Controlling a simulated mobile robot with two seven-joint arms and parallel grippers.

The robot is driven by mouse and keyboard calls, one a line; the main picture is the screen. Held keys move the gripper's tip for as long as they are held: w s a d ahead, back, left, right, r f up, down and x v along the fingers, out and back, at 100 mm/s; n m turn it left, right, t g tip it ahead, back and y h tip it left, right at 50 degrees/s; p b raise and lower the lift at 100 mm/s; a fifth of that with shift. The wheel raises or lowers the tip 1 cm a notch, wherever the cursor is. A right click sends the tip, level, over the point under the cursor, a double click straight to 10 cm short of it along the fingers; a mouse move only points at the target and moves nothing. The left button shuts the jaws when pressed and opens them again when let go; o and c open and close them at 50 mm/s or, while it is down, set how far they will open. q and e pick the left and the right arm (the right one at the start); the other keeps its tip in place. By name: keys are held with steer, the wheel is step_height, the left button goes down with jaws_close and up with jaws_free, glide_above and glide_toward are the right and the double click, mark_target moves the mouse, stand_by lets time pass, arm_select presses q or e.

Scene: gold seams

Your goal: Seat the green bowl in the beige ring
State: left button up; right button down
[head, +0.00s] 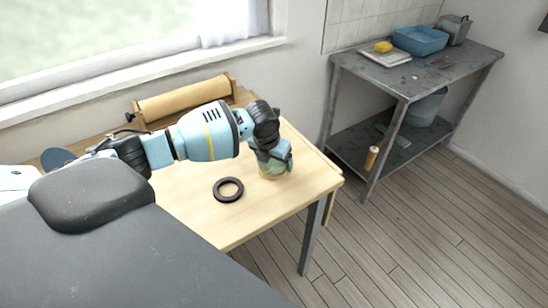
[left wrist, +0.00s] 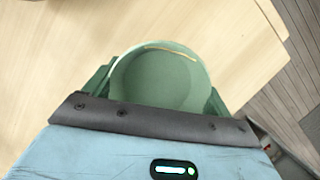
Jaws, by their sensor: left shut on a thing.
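The green bowl (left wrist: 158,85) fills the middle of the left wrist view, open side to the camera, with a gold seam near its far rim. My left gripper (head: 274,160) is shut on the bowl, its fingers at the bowl's two sides. In the head view the gripper is over the right part of the wooden table, and the bowl (head: 272,174) shows only as a small strip beneath it. I cannot pick out the beige ring clearly in either view; the gripper and bowl cover that spot. My right gripper is not in view.
A dark ring (head: 228,190) lies flat on the table (head: 205,222), left of the gripper. A paper roll (head: 185,100) on a wooden holder stands at the back. A grey metal shelf (head: 400,85) with a blue tub (head: 420,40) stands apart at the right.

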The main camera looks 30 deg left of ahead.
mark_target(274, 162)
arm_select(q)
steer(key=shift+f, duration=0.2)
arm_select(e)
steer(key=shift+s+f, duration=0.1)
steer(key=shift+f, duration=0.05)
arm_select(q)
steer(key=o, duration=1)
steer(key=shift+c, duration=0.2)
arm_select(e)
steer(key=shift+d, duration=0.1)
arm_select(q)
steer(key=shift+r, duration=0.1)
steer(key=shift+r+p, duration=0.8)
steer(key=shift+r, duration=0.95)
steer(key=shift+r+p, duration=0.8)
steer(key=shift+r, duration=1.45)
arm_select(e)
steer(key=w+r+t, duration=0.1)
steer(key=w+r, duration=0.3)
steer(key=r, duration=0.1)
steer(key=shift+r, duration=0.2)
arm_select(q)
steer(key=shift+f, duration=0.1)
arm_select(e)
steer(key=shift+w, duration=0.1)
